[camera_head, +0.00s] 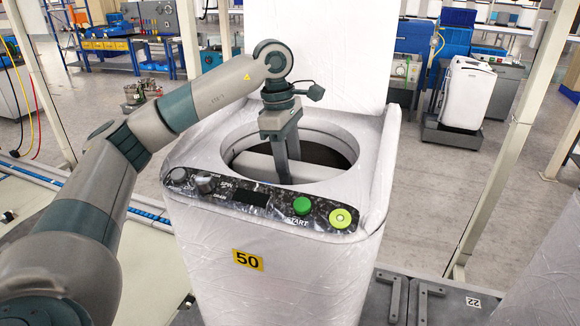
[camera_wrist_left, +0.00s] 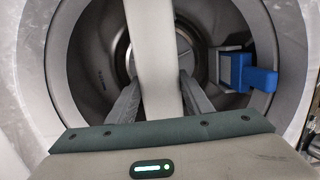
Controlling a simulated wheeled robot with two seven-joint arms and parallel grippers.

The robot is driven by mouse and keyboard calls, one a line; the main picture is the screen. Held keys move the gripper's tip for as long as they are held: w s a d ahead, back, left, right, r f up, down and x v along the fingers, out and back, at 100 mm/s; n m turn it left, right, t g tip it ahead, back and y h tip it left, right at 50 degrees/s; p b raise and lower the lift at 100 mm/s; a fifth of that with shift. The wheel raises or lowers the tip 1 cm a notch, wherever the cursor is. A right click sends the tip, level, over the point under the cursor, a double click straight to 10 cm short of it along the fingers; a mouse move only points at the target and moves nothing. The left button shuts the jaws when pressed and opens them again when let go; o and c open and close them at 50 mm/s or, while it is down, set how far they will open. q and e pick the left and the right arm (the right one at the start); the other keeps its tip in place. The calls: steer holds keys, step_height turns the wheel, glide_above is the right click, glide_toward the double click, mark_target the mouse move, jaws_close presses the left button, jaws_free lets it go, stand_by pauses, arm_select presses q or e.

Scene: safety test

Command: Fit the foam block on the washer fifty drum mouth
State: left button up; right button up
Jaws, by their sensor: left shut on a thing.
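Washer fifty (camera_head: 270,285) stands in the middle of the head view, white, with a yellow 50 label (camera_head: 248,260) on its front. Its round drum mouth (camera_head: 352,136) faces up. My left gripper (camera_head: 284,176) points down into the mouth, shut on the pale foam block (camera_head: 318,171). The block lies like a bar across the opening. In the left wrist view the foam block (camera_wrist_left: 152,50) runs up between the fingers of the left gripper (camera_wrist_left: 158,88), with the dark drum behind it. I cannot tell whether its ends touch the rim. My right gripper is not in view.
A control panel (camera_head: 255,200) with green and yellow buttons lines the front of the mouth. A raised white lid (camera_head: 318,50) stands behind. A blue part (camera_wrist_left: 252,78) sits at the mouth's right in the wrist view. Pale posts (camera_head: 515,140) stand to the right.

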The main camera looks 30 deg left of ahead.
arm_select(q)
steer(key=shift+f+b, duration=0.2)
steer(key=shift+b, duration=0.1)
stand_by(0.6)
steer(key=o, duration=1.1)
steer(key=shift+a+r+b, duration=0.1)
steer(key=shift+r+b, duration=0.4)
steer(key=shift+r, duration=0.35)
steer(key=r, duration=0.1)
steer(key=r+b, duration=0.1)
steer(key=r, duration=0.2)
steer(key=shift+s+a, duration=0.1)
steer(key=shift+a, duration=0.2)
step_height(320, 180, up, 12)
steer(key=a, duration=0.1)
steer(key=shift+s+a+f, duration=0.2)
steer(key=shift+a+f, duration=0.05)
steer(key=shift+a, duration=0.1)
